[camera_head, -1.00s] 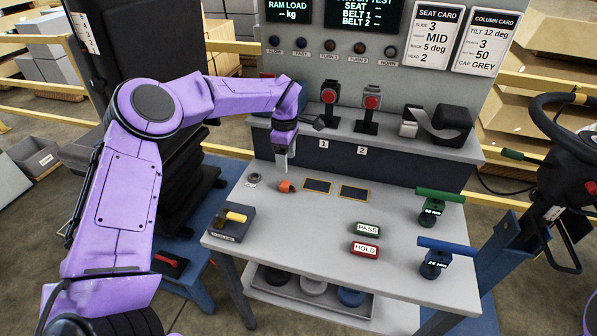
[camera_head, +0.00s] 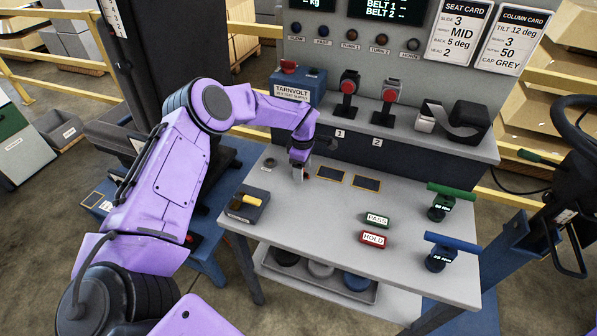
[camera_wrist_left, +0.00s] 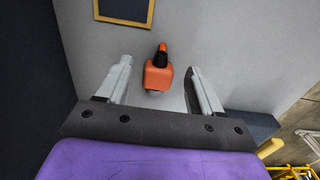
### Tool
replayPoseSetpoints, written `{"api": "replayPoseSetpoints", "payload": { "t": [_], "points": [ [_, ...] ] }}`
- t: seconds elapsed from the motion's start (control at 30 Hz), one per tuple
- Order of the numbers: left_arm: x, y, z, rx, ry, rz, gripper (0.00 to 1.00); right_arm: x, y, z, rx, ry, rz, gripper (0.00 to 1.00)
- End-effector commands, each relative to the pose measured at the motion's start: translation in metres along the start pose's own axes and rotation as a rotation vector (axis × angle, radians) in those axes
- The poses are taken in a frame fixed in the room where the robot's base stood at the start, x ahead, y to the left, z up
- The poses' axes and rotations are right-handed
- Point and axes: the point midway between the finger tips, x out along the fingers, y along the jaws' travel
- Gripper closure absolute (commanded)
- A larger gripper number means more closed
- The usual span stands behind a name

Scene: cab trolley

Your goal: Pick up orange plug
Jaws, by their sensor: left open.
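The orange plug (camera_wrist_left: 158,76) lies on the grey table (camera_head: 320,225), its black end pointing away from my gripper in the left wrist view. In the head view only a small orange bit of the plug (camera_head: 307,177) shows beside my gripper; the rest is hidden. My left gripper (camera_head: 298,176) is low over the table at the plug. In the left wrist view the two fingers of my left gripper (camera_wrist_left: 158,78) are wide apart, with the plug between them and a gap on each side. The gripper is open and empty. My right gripper is not in view.
PASS (camera_head: 376,219) and HOLD (camera_head: 373,238) blocks lie mid-table. A raised shelf (camera_head: 410,138) bounds the back.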

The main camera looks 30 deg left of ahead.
Motion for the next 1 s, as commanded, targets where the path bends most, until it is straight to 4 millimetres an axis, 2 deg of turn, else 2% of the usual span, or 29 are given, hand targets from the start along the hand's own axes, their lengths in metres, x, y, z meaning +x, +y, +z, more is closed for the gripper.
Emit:
{"api": "replayPoseSetpoints", "payload": {
  "t": [0.03,0.2,0.57,0.73,0.97,1.0],
  "points": [
    [0.000,0.000,0.000,0.000,0.000,0.000,0.44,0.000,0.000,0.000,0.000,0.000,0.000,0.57],
    [0.000,0.000,0.000,0.001,0.000,-0.001,0.99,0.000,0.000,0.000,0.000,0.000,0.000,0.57],
    [-0.005,0.000,0.000,0.001,-0.001,0.000,1.00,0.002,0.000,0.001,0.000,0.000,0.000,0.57],
    [-0.032,0.001,0.000,-0.001,-0.003,0.003,1.00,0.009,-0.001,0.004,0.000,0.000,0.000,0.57],
    [-0.093,-0.053,0.006,0.003,-0.006,0.006,1.00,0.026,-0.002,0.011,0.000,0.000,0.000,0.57],
    [-0.096,-0.067,0.007,0.004,-0.006,0.003,1.00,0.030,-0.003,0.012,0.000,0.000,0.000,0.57]
  ]
}}
